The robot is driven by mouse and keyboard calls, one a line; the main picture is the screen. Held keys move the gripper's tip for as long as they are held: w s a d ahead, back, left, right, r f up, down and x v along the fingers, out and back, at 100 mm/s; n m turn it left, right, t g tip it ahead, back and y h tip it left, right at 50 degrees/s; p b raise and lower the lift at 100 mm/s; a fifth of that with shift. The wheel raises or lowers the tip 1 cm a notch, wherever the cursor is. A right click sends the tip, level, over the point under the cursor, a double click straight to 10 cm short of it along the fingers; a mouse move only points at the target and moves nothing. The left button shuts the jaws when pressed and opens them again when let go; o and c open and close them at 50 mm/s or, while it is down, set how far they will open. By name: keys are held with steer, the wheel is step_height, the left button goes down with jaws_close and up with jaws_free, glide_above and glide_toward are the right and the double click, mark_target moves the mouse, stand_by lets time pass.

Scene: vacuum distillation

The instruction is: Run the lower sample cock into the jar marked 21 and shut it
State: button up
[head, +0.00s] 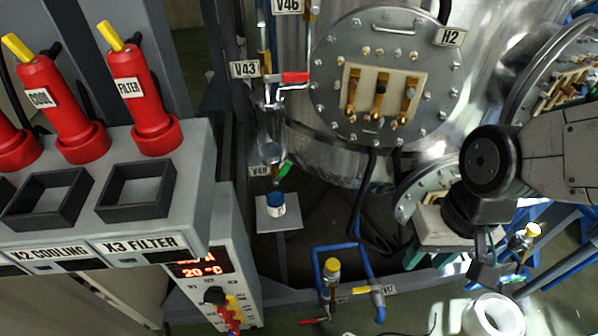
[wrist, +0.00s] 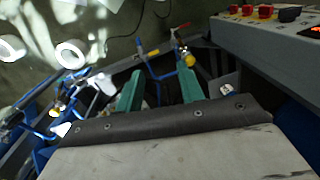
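The sample jar (head: 276,206), blue on top with a pale label below, stands upright on a small grey shelf (head: 291,220); its number is too small to read. The cock tagged V48 (head: 259,170) is directly above it, with a green handle (head: 285,168) slanting up to the right. A glass vessel (head: 271,140) hangs above that cock. I cannot tell whether liquid is flowing. The jar appears at right there (wrist: 228,91).
A red-handled valve V43 (head: 293,78) is above the glass vessel. Blue pipework with a yellow-capped valve (head: 332,268) stands between my gripper and the shelf. The control console (head: 185,160) is on the left. The round H2 flange (head: 380,85) is behind.

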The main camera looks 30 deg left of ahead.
steer(key=s+a+f+t+y, duration=0.1)
steer(key=a+f+t, duration=0.1)
steer(key=a+f, duration=0.5)
steer(key=s+a+f+t+y, duration=0.1)
steer(key=a+f+y, duration=0.1)
steer(key=a+f, duration=0.6)
steer(key=m+t+y, duration=0.4)
steer(key=t+y, duration=0.3)
steer(key=t, duration=0.5)
glide_toward(287, 168)
steer(key=x, duration=0.8)
steer(key=shift+w, duration=0.1)
jaws_close()
